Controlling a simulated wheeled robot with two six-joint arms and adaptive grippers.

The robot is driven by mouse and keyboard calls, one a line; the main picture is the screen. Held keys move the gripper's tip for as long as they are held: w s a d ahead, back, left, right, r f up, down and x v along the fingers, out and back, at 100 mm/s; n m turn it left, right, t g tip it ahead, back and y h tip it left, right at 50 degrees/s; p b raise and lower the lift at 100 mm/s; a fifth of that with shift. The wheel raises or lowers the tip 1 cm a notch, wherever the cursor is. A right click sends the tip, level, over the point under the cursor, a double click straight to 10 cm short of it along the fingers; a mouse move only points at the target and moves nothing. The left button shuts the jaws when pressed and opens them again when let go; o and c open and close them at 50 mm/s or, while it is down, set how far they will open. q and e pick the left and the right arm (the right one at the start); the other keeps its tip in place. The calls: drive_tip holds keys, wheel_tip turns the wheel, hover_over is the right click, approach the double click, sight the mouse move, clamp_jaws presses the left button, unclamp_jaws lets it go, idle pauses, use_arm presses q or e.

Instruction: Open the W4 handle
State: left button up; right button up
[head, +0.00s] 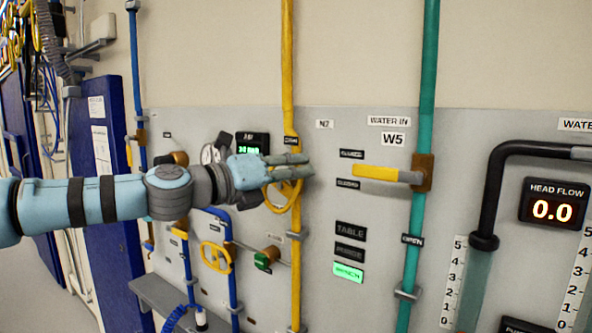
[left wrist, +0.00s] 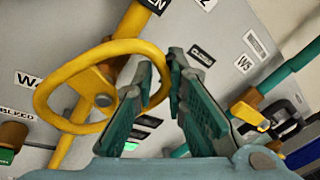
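A yellow oval handwheel (head: 285,200) sits on the yellow pipe (head: 288,70), partly hidden by my left gripper (head: 303,166). In the left wrist view the handwheel (left wrist: 47,82) shows large, with a W4 label (left wrist: 28,82) beside it. That label is hidden in the head view. My left gripper (left wrist: 162,62) is open, its fingers apart at the wheel's right side. A stretch of rim shows between the fingers; I cannot tell whether they touch it. My right gripper is not in view.
A yellow lever (head: 378,173) labelled W5 sits on the green pipe (head: 416,230), right of my gripper. Another yellow handwheel (head: 217,257) and a green knob (head: 265,258) are below my arm. A pressure gauge (head: 210,153) is just behind it.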

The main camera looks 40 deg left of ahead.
use_arm(q)
drive_tip(key=shift+d, duration=0.2)
clamp_jaws()
drive_tip(key=shift+r+n+p, duration=0.2)
drive_tip(key=shift+n+p, duration=0.2)
drive_tip(key=shift+p, duration=0.05)
drive_tip(key=shift+a+r+n+t+p, duration=0.25)
drive_tip(key=shift+n+p, duration=0.1)
drive_tip(key=shift+n, duration=0.2)
drive_tip(key=shift+a+r+n+t+p, duration=0.1)
drive_tip(key=shift+a+n+t+p, duration=0.15)
drive_tip(key=shift+n, duration=0.3)
drive_tip(key=shift+a+r+n, duration=0.1)
drive_tip(key=shift+a+n, duration=0.2)
drive_tip(key=shift+n, duration=0.7)
drive_tip(key=shift+a+n, duration=0.35)
drive_tip(key=shift+n, duration=0.15)
drive_tip(key=o, duration=0.5)
unclamp_jaws()
drive_tip(key=shift+w+d, duration=0.1)
drive_tip(key=shift+w+f, duration=0.15)
drive_tip(key=shift+f, duration=0.05)
